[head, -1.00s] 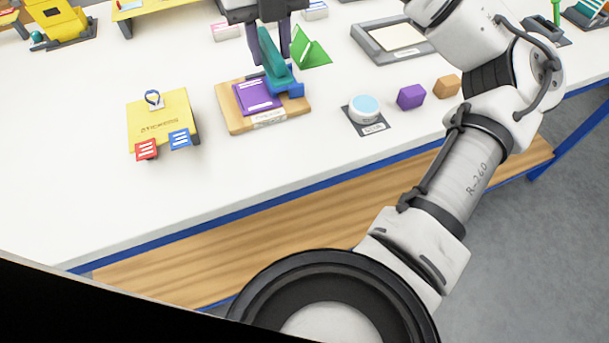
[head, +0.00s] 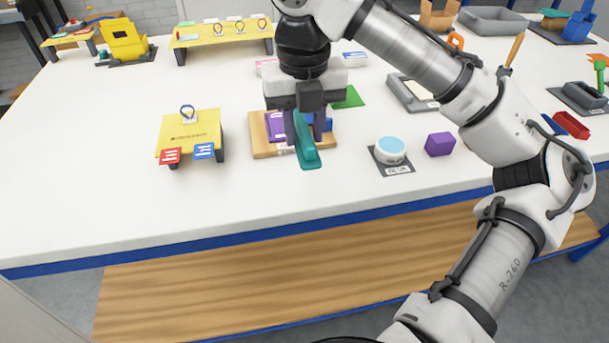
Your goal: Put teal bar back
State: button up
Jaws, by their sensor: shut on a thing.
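My gripper (head: 304,132) is shut on the teal bar (head: 306,146) in the head view. The bar hangs between the fingers, tilted, with its lower end toward the table's front edge. It appears in front of a wooden board (head: 263,148) that bears a purple block (head: 274,126) and a blue holder (head: 326,124). The fingers and bar hide part of the board and the holder. I cannot tell exactly how high the bar is above the board.
A yellow stand (head: 190,132) with red and blue tags is left of the board. A light-blue round tin (head: 391,149) and a purple block (head: 440,144) are to the right. A yellow rack (head: 222,34) stands behind. The white table (head: 90,190) is clear at front left.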

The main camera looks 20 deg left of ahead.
aim_at(304, 186)
notch_tip(304, 186, down, 10)
jog(key=shift+f, duration=0.1)
dwell(0.4)
jog(key=o, duration=0.9)
notch_tip(304, 186, up, 12)
jog(key=shift+r, duration=0.1)
